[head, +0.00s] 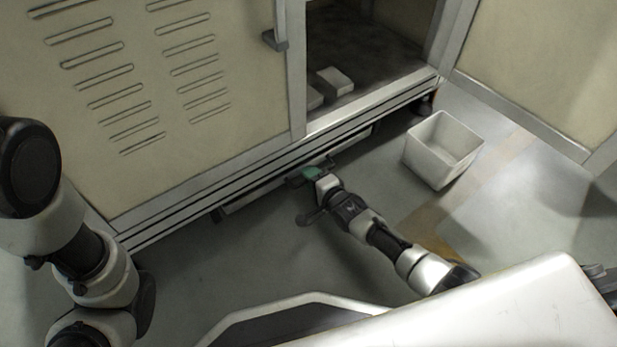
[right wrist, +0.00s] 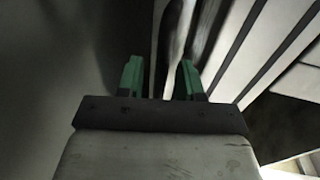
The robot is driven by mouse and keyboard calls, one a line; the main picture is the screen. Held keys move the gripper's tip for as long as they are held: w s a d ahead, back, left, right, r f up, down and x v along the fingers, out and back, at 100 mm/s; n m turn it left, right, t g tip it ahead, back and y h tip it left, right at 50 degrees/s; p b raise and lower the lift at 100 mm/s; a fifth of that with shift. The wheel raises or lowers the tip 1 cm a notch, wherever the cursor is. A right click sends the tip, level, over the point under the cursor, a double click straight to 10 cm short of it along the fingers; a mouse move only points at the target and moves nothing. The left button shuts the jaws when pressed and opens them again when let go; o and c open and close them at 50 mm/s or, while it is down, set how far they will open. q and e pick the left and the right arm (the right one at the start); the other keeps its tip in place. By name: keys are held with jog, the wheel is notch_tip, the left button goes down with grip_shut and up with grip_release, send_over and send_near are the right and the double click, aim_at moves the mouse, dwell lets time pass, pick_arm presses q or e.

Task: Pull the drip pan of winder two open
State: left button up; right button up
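The drip pan (head: 252,197) is a long, low, pale tray under the bottom rail of the cabinet, close to the floor. My right gripper (head: 308,174) is low at the pan's front, near the middle of its length. In the right wrist view its green fingertips (right wrist: 160,80) stand apart. A narrow upright edge (right wrist: 171,45), seemingly the pan's front, runs between and beyond them. I cannot tell whether either finger touches it. My left arm shows at the left of the head view, but its gripper is out of view.
The cabinet's vented panel (head: 170,100) is above the pan, beside an open bay (head: 370,60) with small pale blocks (head: 334,80). A white open bin (head: 440,150) stands on the floor to the right. The floor (head: 260,260) in front of the pan is clear.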

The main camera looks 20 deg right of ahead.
grip_shut()
jog(key=shift+s, duration=0.1)
